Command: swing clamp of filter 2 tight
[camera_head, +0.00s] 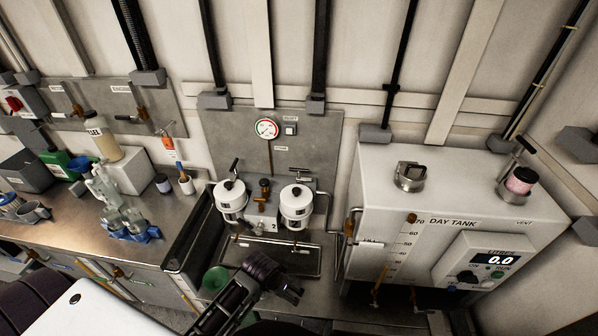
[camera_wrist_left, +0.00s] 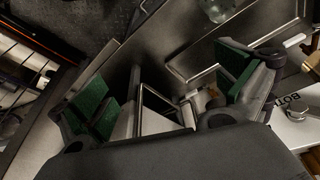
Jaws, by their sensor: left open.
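Filter 2 (camera_head: 296,204) is the right one of two white canisters below the gauge, beside a "2" mark. A dark T-shaped handle (camera_head: 300,174) stands above its lid; I cannot tell how tight the clamp is. My left gripper (camera_head: 240,296) is in front of and below the filters, apart from them. In the left wrist view, its green-padded fingers (camera_wrist_left: 165,92) are spread wide with nothing held between them. My right gripper is not in view.
The other white filter (camera_head: 231,199) stands close on the left. A metal tray (camera_head: 275,257) lies below both. The white day tank (camera_head: 455,200) is an obstacle on the right. A bench (camera_head: 75,235) with bottles and tools is on the left.

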